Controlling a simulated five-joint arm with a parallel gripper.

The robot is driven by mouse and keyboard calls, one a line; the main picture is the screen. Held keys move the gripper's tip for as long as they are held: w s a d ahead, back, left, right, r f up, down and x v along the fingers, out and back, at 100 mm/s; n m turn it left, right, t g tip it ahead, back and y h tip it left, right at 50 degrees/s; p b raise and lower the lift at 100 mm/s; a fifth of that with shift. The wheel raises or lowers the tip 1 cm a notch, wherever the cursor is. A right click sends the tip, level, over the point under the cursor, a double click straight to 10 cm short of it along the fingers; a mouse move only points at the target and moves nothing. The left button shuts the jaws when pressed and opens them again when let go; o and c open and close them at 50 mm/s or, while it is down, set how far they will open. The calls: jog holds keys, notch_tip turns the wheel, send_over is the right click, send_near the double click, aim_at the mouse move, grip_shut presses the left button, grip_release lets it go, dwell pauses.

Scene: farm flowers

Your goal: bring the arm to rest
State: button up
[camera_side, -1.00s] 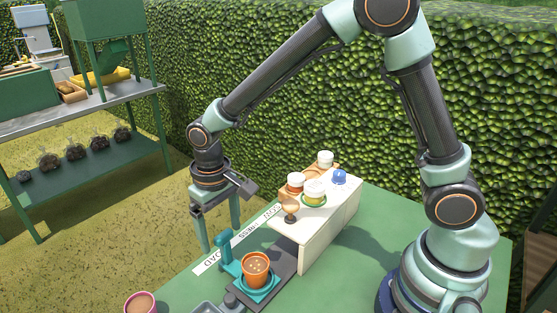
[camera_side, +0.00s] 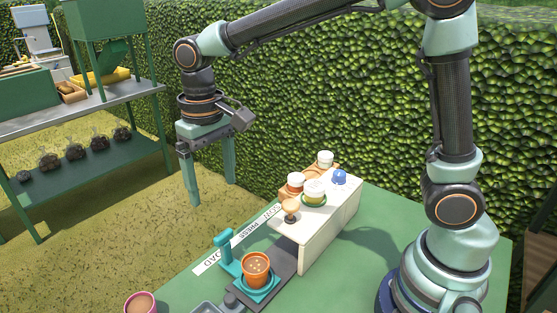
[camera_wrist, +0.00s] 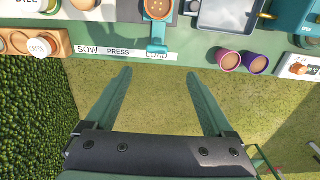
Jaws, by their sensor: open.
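My gripper (camera_side: 210,182) is open and empty, with its fingers pointing down, in the side view. It hangs in the air above the grass, beyond the far edge of the green table (camera_side: 377,222). In the wrist view my gripper (camera_wrist: 158,90) shows its two green fingers spread wide with only grass between them.
A hedge (camera_side: 290,100) rises behind; a metal shelf (camera_side: 75,98) stands left.

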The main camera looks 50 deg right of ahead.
jog(key=s+d+r+t, duration=0.2)
jog(key=s+d, duration=0.2)
jog(key=d, duration=0.3)
jog(key=s+d+r+t, duration=0.2)
jog(key=s+d, duration=0.3)
jog(key=d, duration=0.3)
jog(key=shift+t, duration=0.8)
jog(key=shift+s, duration=0.1)
